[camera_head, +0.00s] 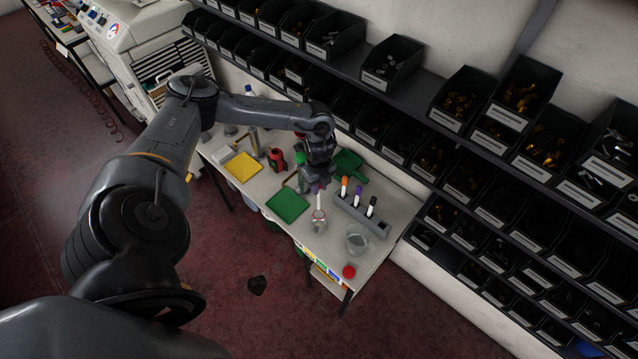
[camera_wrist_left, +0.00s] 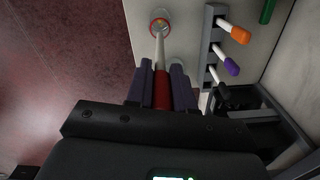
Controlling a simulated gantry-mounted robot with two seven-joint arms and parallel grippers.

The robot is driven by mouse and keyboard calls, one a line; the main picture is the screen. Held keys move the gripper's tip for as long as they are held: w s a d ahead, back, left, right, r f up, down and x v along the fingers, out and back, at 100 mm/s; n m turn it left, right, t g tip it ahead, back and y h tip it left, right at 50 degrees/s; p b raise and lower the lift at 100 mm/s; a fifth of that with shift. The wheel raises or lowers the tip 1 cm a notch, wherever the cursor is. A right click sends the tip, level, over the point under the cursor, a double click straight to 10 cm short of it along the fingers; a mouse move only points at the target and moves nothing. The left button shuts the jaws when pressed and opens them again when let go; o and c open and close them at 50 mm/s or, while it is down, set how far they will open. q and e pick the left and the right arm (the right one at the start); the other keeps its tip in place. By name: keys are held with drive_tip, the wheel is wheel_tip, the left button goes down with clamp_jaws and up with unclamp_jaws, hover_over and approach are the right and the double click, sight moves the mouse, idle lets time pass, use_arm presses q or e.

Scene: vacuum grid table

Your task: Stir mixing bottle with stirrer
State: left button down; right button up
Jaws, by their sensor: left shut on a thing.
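My left gripper (camera_head: 318,188) is shut on the stirrer and points down over the table. In the left wrist view, the stirrer's red handle (camera_wrist_left: 162,92) is between the two fingers (camera_wrist_left: 163,88), and its pale shaft runs away from them. In the head view, the pale shaft (camera_head: 319,201) hangs below the gripper, above the small clear mixing bottle (camera_head: 319,224). The bottle stands upright near the table's front edge. In the left wrist view, the shaft's far end lines up with the bottle's round mouth (camera_wrist_left: 160,25). I cannot tell how deep the tip is. My right gripper is out of view.
A grey rack (camera_head: 362,217) holding orange, purple and black-topped tools stands just right of the bottle. A glass beaker (camera_head: 356,240) and a red round item (camera_head: 348,271) are nearer the right end. A green mat (camera_head: 288,205) lies to the left. Shelves of bins line the wall.

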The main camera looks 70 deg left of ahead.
use_arm(q)
drive_tip(key=b, duration=0.4)
hover_over(319, 209)
drive_tip(key=shift+a+f, duration=0.15)
drive_tip(key=shift+f, duration=1.45)
drive_tip(key=shift+a+f, duration=0.1)
drive_tip(key=shift+f, duration=1.5)
drive_tip(key=shift+w+f+b, duration=0.1)
drive_tip(key=shift+f+b, duration=1.6)
drive_tip(key=shift+f, duration=1.25)
drive_tip(key=shift+f+b, duration=0.6)
drive_tip(key=shift+f, duration=0.4)
